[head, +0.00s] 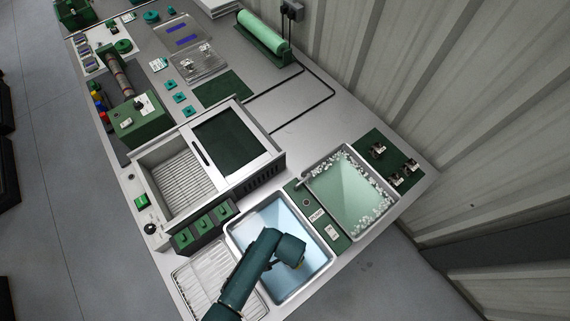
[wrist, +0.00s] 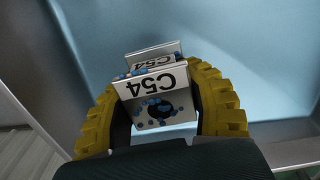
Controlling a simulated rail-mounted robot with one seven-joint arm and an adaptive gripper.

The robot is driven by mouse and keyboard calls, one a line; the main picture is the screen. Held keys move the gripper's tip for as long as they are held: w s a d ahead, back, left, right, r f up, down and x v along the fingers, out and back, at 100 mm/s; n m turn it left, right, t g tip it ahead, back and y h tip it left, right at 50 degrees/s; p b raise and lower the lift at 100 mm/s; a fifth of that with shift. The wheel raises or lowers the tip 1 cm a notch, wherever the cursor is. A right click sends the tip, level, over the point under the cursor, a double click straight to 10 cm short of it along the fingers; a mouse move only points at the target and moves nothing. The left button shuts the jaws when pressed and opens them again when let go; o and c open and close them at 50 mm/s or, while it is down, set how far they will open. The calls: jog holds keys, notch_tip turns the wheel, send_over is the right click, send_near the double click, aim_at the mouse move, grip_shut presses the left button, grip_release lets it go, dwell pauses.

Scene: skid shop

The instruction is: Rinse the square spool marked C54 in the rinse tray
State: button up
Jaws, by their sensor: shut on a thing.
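My gripper (wrist: 165,105) has yellow ribbed fingers and is shut on the square spool (wrist: 155,92). The spool is pale metal with square plates marked C54 and a dark round hole. Blue specks cling to its near faces. In the head view my arm reaches over the tray with clear blue liquid (head: 262,228), and my gripper (head: 298,264) is over or in it. The spool is hidden there by my arm. Pale blue fills the wrist view behind the spool. I cannot tell whether the spool touches the liquid.
A tray of green liquid with white foam (head: 345,190) stands at right, past a green strip with labels (head: 318,215). A clear ribbed tray (head: 200,290) lies at front left. A machine with a sliding lid (head: 233,140) stands behind. Small metal parts (head: 403,174) sit far right.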

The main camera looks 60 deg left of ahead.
jog(key=shift+r+p, duration=3.5)
jog(key=shift+r, duration=0.35)
notch_tip(320, 180, up, 4)
jog(key=p, duration=0.4)
jog(key=shift+r, duration=0.15)
